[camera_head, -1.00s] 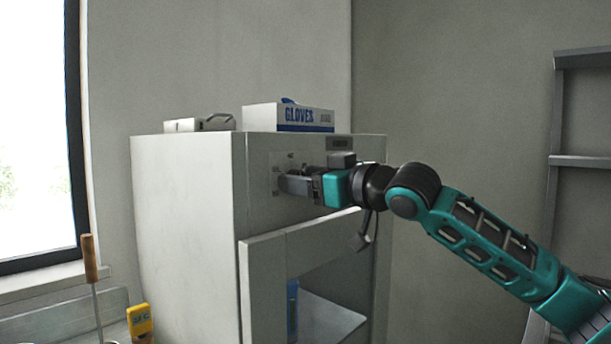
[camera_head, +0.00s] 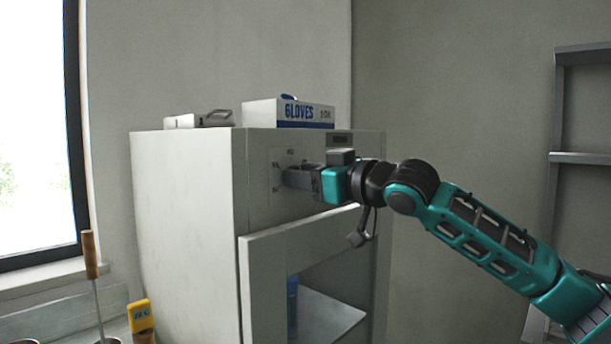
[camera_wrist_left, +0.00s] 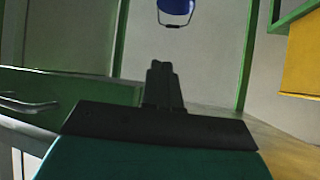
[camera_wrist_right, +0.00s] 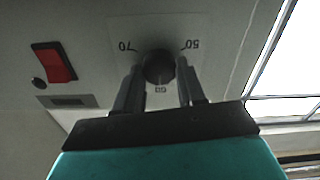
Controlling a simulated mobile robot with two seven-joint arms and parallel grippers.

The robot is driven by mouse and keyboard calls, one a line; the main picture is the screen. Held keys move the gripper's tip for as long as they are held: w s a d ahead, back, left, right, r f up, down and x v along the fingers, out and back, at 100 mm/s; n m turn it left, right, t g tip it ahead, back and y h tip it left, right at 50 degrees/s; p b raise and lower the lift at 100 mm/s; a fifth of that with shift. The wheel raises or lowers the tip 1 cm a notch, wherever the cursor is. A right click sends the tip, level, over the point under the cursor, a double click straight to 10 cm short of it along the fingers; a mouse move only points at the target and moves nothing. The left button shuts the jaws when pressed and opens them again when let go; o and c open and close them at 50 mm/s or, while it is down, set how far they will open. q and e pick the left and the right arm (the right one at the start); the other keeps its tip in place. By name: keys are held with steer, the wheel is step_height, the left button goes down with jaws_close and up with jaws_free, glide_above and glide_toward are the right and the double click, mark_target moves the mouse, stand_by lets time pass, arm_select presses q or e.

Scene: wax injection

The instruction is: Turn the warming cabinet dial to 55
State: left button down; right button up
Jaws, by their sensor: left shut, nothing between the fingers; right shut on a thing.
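The warming cabinet (camera_head: 188,190) is a tall pale box with a dial plate (camera_head: 276,172) high on its front. In the right wrist view the dial (camera_wrist_right: 159,67) is a round black knob on a pale plate marked 70, 60 and 50, seen upside down. Where its pointer stands is not clear. My right gripper (camera_wrist_right: 160,75) has one finger on each side of the knob and is shut on it. In the head view the gripper (camera_head: 288,178) covers the dial. My left gripper (camera_wrist_left: 164,72) is shut and empty, and shows only in the left wrist view.
A red switch (camera_wrist_right: 54,63) sits beside the dial plate. A gloves box (camera_head: 290,113) and a pale handled object (camera_head: 199,120) lie on the cabinet's top. Below the dial is an opening with a shelf (camera_head: 325,318). A blue bucket (camera_wrist_left: 176,8) shows in the left wrist view.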

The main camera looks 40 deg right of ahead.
steer(key=shift+a+f+n+p, duration=0.1)
steer(key=shift+n+p, duration=0.45)
steer(key=shift+n, duration=2.35)
steer(key=shift+a+f+n+p, duration=0.1)
steer(key=shift+n+p, duration=0.45)
steer(key=shift+n, duration=2.35)
steer(key=o, duration=1.1)
steer(key=shift+c, duration=0.2)
steer(key=shift+s, duration=0.1)
